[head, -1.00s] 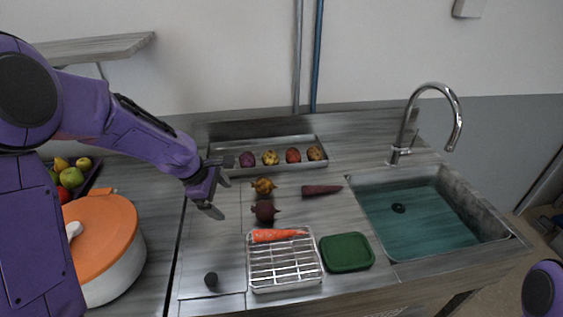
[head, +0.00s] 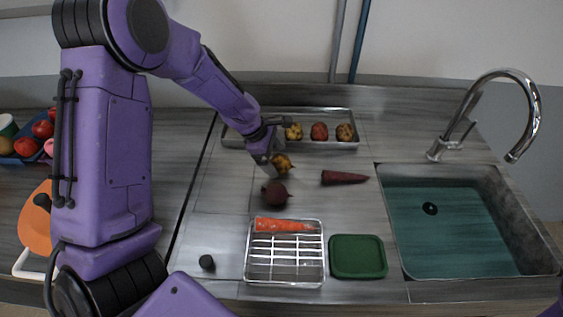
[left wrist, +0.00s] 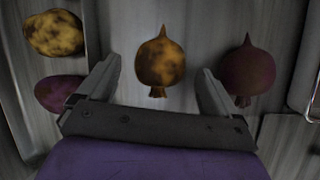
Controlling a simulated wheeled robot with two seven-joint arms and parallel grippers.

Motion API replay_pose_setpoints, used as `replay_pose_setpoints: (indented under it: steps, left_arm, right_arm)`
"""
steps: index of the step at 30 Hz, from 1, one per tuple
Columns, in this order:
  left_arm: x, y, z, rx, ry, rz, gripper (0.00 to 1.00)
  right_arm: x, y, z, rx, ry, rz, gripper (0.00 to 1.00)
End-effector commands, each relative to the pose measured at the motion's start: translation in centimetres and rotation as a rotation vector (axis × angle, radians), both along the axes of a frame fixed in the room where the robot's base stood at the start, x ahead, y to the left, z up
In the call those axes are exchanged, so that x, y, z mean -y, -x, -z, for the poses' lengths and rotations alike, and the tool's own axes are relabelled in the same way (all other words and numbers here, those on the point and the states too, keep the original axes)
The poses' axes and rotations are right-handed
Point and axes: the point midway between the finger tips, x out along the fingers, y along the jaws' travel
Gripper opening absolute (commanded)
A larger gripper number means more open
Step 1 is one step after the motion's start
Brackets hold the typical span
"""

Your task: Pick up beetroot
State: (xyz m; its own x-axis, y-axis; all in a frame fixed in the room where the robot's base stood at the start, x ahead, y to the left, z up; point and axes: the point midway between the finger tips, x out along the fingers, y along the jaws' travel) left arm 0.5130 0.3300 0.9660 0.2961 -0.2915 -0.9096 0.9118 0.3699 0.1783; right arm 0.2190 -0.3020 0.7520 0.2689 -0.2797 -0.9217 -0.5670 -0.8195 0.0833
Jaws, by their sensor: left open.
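A dark red round beetroot (head: 275,194) lies on the counter behind the wire rack. It also shows at the right in the left wrist view (left wrist: 248,72), outside the fingers. A mottled yellow beetroot (head: 283,164) lies just behind it. In the left wrist view the yellow one (left wrist: 163,62) sits between the open fingers, nearer the centre. My left gripper (head: 272,164) is open and empty, pointing down beside the yellow beetroot; whether it touches is unclear. My right gripper is not in view.
A metal tray (head: 232,140) at the back holds several round vegetables. A purple carrot (head: 343,177) lies right of the beetroots. A wire rack (head: 285,276) holds an orange carrot (head: 283,225). A green lid (head: 357,257) and a sink (head: 450,225) are to the right.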

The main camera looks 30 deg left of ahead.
Motion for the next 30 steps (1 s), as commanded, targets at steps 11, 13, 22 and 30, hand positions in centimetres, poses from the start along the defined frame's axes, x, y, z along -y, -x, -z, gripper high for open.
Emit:
replay_pose_setpoints:
  steps: [11, 13, 22, 30]
  left_arm:
    - [0.5, -0.6, 1.8, 0.001, 0.0, -0.002, 0.93]
    - [0.5, -0.6, 1.8, 0.001, 0.0, -0.002, 0.7]
    - [0.5, -0.6, 1.8, 0.001, 0.0, -0.002, 0.29]
    - [0.5, -0.7, 0.3, 0.005, -0.002, 0.0, 0.29]
  right_arm:
    - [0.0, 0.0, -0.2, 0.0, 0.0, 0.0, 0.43]
    - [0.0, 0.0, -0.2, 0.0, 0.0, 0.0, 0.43]
    - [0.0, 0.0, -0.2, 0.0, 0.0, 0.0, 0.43]
    - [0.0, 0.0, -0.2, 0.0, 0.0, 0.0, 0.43]
